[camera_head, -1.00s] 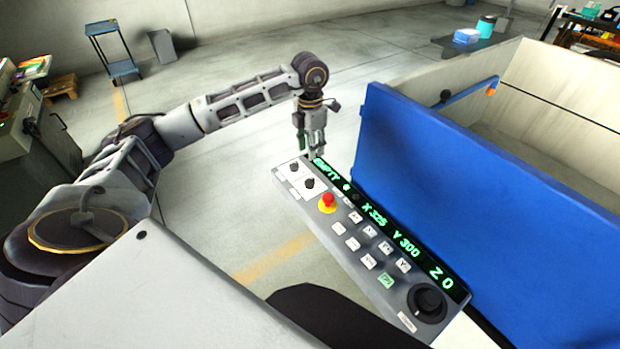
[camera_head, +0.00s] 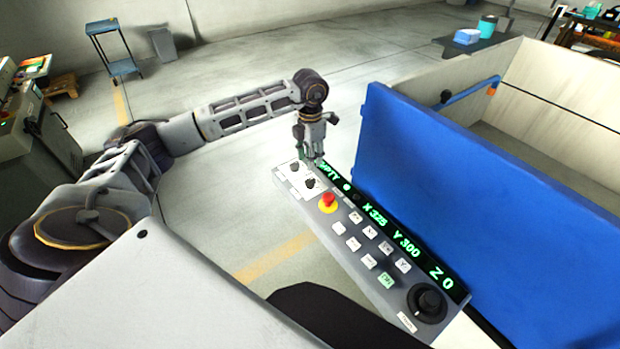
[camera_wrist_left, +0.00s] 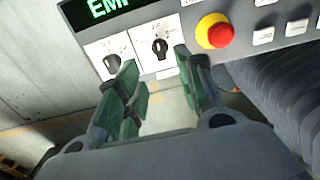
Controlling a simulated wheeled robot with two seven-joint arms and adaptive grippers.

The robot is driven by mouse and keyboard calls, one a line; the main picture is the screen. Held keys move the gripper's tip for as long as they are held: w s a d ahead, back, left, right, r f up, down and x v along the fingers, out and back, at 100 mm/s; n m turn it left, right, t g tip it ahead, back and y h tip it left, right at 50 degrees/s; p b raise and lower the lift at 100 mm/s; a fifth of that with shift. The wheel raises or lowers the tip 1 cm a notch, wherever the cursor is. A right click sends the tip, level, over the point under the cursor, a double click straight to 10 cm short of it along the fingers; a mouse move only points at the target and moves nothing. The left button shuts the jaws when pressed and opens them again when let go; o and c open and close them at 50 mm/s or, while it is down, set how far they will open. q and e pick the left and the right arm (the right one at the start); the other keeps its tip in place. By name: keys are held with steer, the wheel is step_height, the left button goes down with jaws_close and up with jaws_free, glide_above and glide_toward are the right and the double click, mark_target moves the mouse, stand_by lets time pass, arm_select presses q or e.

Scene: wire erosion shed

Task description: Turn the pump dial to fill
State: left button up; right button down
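The control panel (camera_head: 345,235) carries two black dials on white plates at its far left end. In the head view, one dial (camera_head: 295,167) sits further out and the other (camera_head: 310,183) nearer the red button. The wrist view also shows the left dial (camera_wrist_left: 112,62) and the right dial (camera_wrist_left: 160,46); I cannot read which is the pump's. The green display (camera_head: 404,243) reads EMPTY at its left end, partly covered. My left gripper (camera_wrist_left: 156,60) is open and empty, its green-padded fingers pointing at the right dial, apparently short of it. My right gripper is not in view.
A red emergency button (camera_head: 328,200) on a yellow base stands beside the dials. Several white keys and a large black handwheel (camera_head: 427,301) lie further along the panel. The blue tank wall (camera_head: 450,200) rises close behind. The floor left of the panel is clear.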

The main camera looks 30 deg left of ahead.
mark_target(310, 179)
arm_select(q)
step_height(310, 179, down, 10)
steer(key=shift+p, duration=0.3)
stand_by(0.4)
